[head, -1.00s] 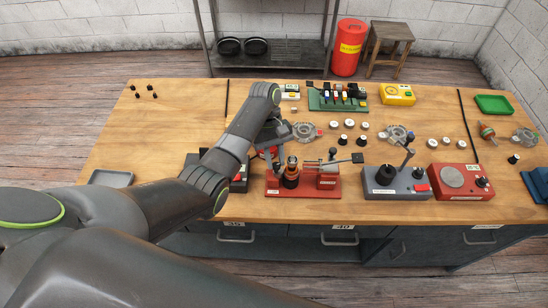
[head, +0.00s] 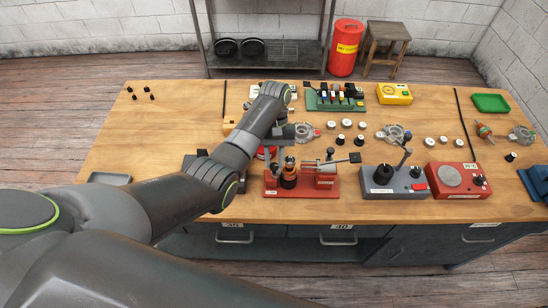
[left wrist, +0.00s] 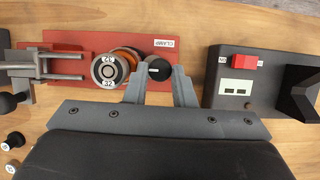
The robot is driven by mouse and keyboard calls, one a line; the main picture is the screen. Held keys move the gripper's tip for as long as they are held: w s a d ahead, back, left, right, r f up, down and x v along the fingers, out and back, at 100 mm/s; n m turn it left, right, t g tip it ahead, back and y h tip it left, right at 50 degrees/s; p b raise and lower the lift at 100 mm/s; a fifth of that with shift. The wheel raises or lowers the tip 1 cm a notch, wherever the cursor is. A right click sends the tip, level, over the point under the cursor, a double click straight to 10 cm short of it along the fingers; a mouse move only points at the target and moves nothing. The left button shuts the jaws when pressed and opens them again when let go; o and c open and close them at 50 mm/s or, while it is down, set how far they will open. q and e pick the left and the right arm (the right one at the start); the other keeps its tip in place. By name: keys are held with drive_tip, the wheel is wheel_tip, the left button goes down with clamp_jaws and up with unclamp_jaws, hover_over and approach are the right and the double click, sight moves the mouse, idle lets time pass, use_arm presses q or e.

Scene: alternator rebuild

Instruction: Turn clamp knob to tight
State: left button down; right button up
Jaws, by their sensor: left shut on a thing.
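The clamp knob (left wrist: 159,69) is a black round knob with a white mark, on the red clamp fixture (left wrist: 85,40) beside its CLAMP label (left wrist: 164,43). In the left wrist view my left gripper (left wrist: 159,84) has one finger on each side of the knob and is shut on it. In the head view the red fixture (head: 325,188) stands near the table's front edge. My left gripper (head: 272,148) reaches down at its left end, and the knob is hidden there. A copper-coloured cylinder (left wrist: 108,68) with a numbered top stands on the fixture, left of the knob.
A dark box with a red switch (left wrist: 245,61) lies right of the gripper in the wrist view. A grey lever box (head: 395,183) and a red box with a round plate (head: 452,178) stand right of the fixture. The table's left part is mostly clear.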

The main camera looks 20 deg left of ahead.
use_arm(q)
drive_tip(key=c, duration=1.3)
unclamp_jaws()
drive_tip(key=shift+s, duration=0.1)
drive_tip(key=shift+o, duration=0.5)
drive_tip(key=shift+a, duration=0.1)
